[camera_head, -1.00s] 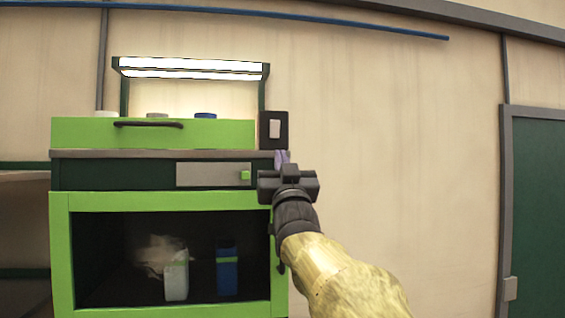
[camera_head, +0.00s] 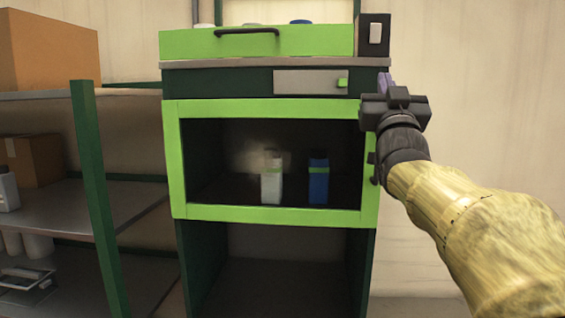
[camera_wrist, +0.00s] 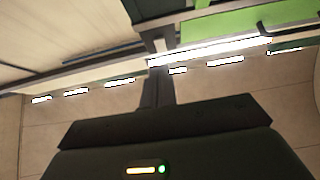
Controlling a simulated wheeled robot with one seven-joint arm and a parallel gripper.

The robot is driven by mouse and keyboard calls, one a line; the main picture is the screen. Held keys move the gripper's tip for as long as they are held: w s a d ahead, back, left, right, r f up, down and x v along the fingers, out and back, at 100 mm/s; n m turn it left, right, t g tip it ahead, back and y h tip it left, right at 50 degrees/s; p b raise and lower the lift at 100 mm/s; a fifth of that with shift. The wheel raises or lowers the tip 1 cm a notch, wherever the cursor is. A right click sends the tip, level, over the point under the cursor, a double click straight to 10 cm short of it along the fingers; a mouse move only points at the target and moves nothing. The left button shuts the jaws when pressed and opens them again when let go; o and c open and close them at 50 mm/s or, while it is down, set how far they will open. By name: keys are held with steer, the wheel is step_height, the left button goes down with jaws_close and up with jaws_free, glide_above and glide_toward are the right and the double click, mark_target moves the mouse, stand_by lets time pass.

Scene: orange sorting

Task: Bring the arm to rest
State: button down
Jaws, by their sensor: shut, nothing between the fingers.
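My gripper (camera_head: 392,92) is at the right side of the green cabinet (camera_head: 270,213) in the head view, raised to about the height of its worktop. The black gripper body hides most of the fingers; they are shut with nothing held. My arm, in a yellowish cover, reaches in from the lower right. In the wrist view, the dark gripper body fills the bottom, and bright light strips (camera_wrist: 210,50) show beyond it. Whether the gripper touches the cabinet edge I cannot tell.
A white bottle (camera_head: 271,182) and a blue bottle (camera_head: 318,183) stand inside the cabinet. A black switch box (camera_head: 374,47) is above the gripper. Shelves with cardboard boxes (camera_head: 45,52) stand at left. The wall right of the cabinet is bare.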

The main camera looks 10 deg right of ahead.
steer(key=w+a+f+n+g+y, duration=0.15)
steer(key=f+g, duration=0.25)
steer(key=f, duration=0.7)
steer(key=w+a+f+g+y, duration=0.1)
steer(key=a+f+g+y, duration=0.15)
steer(key=f, duration=0.95)
steer(key=w+a+f+g+y, duration=0.1)
steer(key=w+a+f+g, duration=0.2)
steer(key=f, duration=0.8)
steer(key=s+a+f+g, duration=0.2)
steer(key=s+f+g, duration=0.2)
steer(key=s+f, duration=0.3)
steer(key=s+a+f+n+g+y, duration=0.1)
steer(key=s+f+g, duration=0.3)
steer(key=s+f, duration=0.4)
steer(key=s+a+f+g, duration=0.4)
steer(key=s+f, duration=0.4)
steer(key=f, duration=0.2)
steer(key=shift+f+n+g+y, duration=0.3)
steer(key=shift+f+n+g, duration=0.05)
steer(key=shift+g, duration=0.1)
steer(key=shift+d, duration=0.1)
